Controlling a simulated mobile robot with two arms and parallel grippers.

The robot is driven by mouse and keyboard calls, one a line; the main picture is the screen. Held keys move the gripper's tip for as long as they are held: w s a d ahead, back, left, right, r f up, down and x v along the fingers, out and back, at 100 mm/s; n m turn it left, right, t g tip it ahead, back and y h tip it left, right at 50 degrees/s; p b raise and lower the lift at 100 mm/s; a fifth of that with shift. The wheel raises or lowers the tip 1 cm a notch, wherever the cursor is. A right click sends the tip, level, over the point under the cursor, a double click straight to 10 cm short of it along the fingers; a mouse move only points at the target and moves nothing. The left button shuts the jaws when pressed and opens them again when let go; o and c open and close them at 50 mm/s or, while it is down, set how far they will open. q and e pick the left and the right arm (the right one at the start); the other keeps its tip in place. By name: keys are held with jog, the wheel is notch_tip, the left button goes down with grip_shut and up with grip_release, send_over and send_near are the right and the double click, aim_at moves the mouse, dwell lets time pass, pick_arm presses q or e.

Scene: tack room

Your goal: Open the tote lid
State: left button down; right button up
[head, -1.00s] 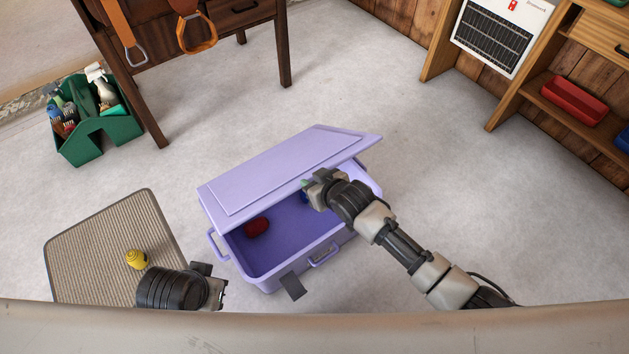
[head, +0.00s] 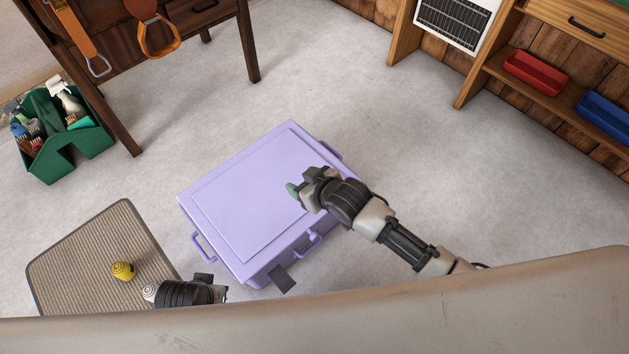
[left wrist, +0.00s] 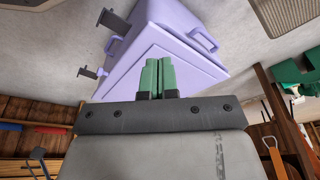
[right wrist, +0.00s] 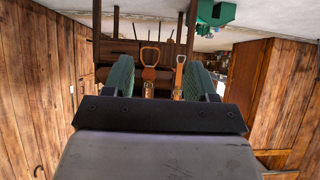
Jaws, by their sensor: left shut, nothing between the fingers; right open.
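The lilac tote (head: 262,272) stands on the floor in the middle of the head view. Its lid (head: 240,205) lies flat over it, and the inside is hidden. Side and front handles stick out, and a dark tab hangs at the front. My right gripper (head: 293,190) is open and empty, over the right part of the lid; I cannot tell if it touches. My left gripper (head: 222,293) is shut and empty, in front of the tote's left front corner. In the left wrist view its green fingers (left wrist: 158,76) are together, with the tote (left wrist: 165,45) beyond them.
A ribbed mat (head: 90,255) with a yellow ball-like object (head: 123,271) lies left of the tote. A green caddy (head: 70,145) of bottles and brushes stands by a dark wooden table (head: 125,130). Wooden shelves with a red bin (head: 535,73) stand at right. Floor behind the tote is clear.

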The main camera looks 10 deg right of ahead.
pick_arm(q)
jog(key=shift+s+f+p, duration=0.2)
jog(key=shift+f+p, duration=0.05)
jog(key=shift+f, duration=0.95)
jog(key=shift+s+f+p, duration=0.2)
jog(key=shift+f+p, duration=0.05)
jog(key=shift+f, duration=0.95)
pick_arm(e)
jog(key=shift+v, duration=2.4)
